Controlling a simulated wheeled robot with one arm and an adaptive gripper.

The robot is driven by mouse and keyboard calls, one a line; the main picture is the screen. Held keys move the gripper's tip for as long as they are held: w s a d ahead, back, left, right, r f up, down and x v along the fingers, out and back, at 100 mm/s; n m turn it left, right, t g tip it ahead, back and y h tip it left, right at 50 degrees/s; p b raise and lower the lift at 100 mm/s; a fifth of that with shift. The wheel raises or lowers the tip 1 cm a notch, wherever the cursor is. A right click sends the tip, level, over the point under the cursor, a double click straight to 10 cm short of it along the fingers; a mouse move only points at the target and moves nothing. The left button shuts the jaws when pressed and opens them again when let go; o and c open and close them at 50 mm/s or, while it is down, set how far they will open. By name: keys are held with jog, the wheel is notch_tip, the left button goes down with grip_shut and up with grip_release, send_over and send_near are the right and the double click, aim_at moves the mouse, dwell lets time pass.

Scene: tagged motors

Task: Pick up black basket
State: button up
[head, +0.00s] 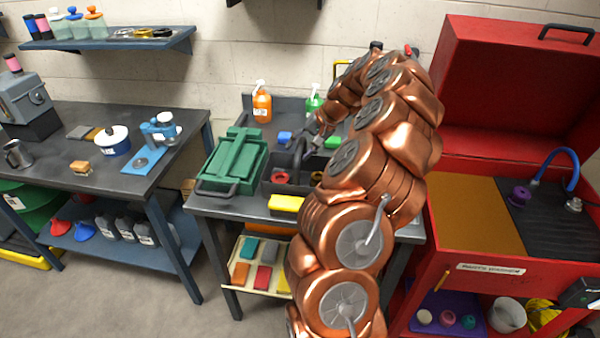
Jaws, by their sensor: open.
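The black basket (289,189) stands on the middle workbench, just right of the green toolbox. It has an upright arched handle, and red parts show inside it. My copper-coloured arm crosses in front of the bench and hides the basket's right side. My gripper (308,138) is dark and small in the head view, pointing down near the top of the basket's handle. It is open. I cannot tell whether its fingers are around the handle or touching it.
A green toolbox (233,162) stands close left of the basket, and a yellow block (286,203) lies in front. A red parts washer (480,262) stands at right.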

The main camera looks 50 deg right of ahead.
grip_shut()
jog(key=shift+r, duration=0.1)
dwell(0.5)
